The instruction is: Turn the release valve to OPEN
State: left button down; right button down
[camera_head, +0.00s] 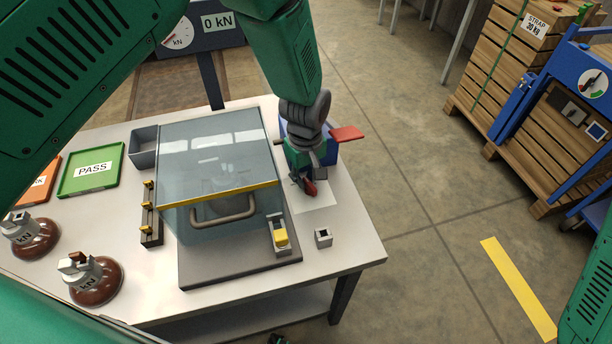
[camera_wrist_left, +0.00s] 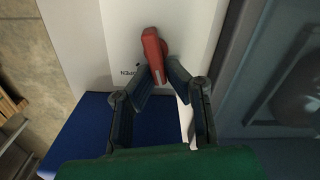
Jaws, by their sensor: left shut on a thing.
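The release valve's red lever (camera_head: 309,188) is at the front of a blue pump unit (camera_head: 328,152), above a white sheet on the table's right side. My left gripper (camera_head: 303,180) reaches down to it from above and is shut on the lever. In the left wrist view the red lever (camera_wrist_left: 154,55) sits between the fingertips (camera_wrist_left: 157,72) and extends past them. The arm hides much of the pump unit.
A clear guard box (camera_head: 215,160) with a handle stands left of the pump. A flat red piece (camera_head: 347,133) juts out right of the pump. A small grey block (camera_head: 323,237) is in front. Brown insulators (camera_head: 95,283) and a green PASS tray (camera_head: 92,170) are at left.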

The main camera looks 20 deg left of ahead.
pick_arm(q)
jog(key=shift+w+d+m+p, duration=0.1)
jog(key=shift+d+m+p, duration=0.2)
jog(key=shift+m, duration=1.2)
jog(key=c, duration=1.6)
grip_release()
jog(key=shift+d, duration=0.1)
